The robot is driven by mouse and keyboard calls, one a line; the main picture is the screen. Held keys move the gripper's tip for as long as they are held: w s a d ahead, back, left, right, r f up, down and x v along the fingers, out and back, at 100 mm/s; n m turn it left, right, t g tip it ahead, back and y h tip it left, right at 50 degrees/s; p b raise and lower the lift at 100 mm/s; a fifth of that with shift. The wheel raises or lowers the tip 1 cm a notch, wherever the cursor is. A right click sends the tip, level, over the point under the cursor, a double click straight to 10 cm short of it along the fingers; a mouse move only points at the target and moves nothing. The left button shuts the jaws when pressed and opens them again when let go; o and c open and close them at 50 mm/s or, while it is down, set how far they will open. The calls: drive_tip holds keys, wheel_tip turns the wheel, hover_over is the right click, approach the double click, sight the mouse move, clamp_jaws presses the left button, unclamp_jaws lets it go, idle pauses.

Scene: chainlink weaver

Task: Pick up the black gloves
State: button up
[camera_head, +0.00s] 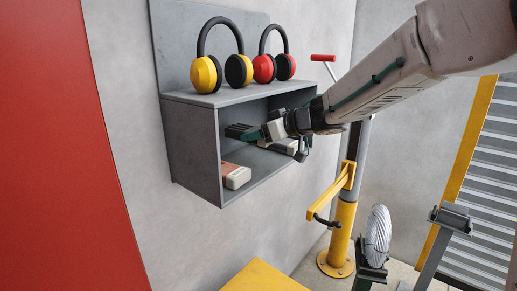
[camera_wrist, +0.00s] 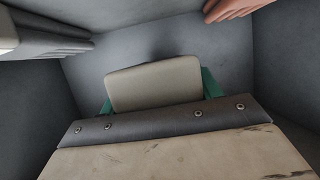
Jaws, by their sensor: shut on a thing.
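My gripper (camera_head: 302,145) is inside the open grey wall shelf (camera_head: 195,135). It is shut on a pair of dark gloves (camera_head: 241,132), whose pale cuff (camera_wrist: 153,85) sits between the green fingers in the wrist view. The fingers of these gloves point left in the head view; their shade is black or very dark green, I cannot tell which. Another dark grey or black pair with a pale cuff (camera_wrist: 45,40) shows at the upper left of the wrist view. My arm partly hides the shelf's right side.
Reddish gloves with a pale cuff (camera_head: 237,177) lie on the shelf floor and show at the wrist view's upper right (camera_wrist: 232,8). Yellow earmuffs (camera_head: 205,75) and red earmuffs (camera_head: 264,68) stand on top. A yellow post (camera_head: 342,225) stands right of the shelf.

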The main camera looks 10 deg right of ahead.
drive_tip(key=s+d, duration=1.3)
drive_tip(key=d, duration=0.1)
drive_tip(key=shift+s, duration=0.4)
